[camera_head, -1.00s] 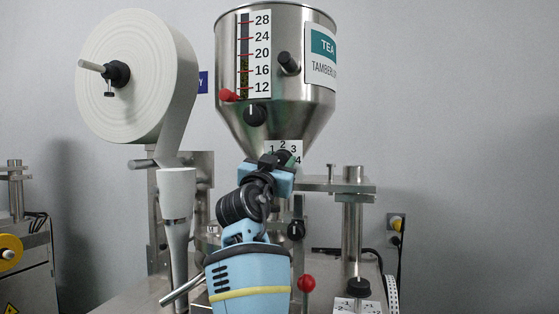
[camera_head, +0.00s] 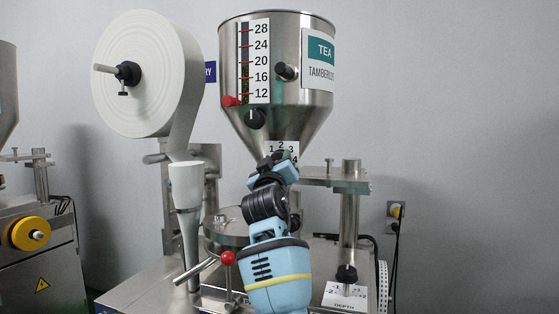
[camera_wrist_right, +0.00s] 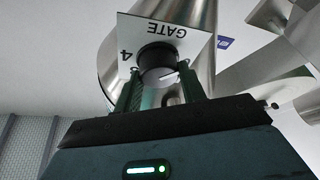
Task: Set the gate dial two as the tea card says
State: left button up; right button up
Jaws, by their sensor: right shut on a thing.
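The gate dial (camera_wrist_right: 158,62) is a dark round knob on a white plate marked GATE (camera_wrist_right: 165,30) in the right wrist view. My right gripper (camera_wrist_right: 160,88) is shut on the knob, one finger on each side. A pale line shows on the knob's face; the number it points at cannot be told. In the head view, the plate (camera_head: 281,146) with numbers 1 to 4 sits below the hopper, and my right gripper (camera_head: 283,158) covers most of the dial. A teal and white TEA label (camera_head: 320,60), partly readable as TAMBER, is on the hopper. My left gripper is not in view.
The steel hopper (camera_head: 282,110) has a level scale (camera_head: 259,60) and dark knobs. A white paper roll (camera_head: 150,75) stands left. A red ball lever (camera_head: 228,258) is left of my forearm. A depth dial (camera_head: 346,274) stands at lower right. Another machine (camera_head: 40,250) stands far left.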

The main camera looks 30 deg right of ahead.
jog(key=shift+r+n, duration=0.1)
jog(key=shift+n, duration=0.3)
jog(key=o, duration=1)
jog(key=shift+c, duration=0.2)
jog(key=v, duration=0.8)
jog(key=shift+d, duration=0.15)
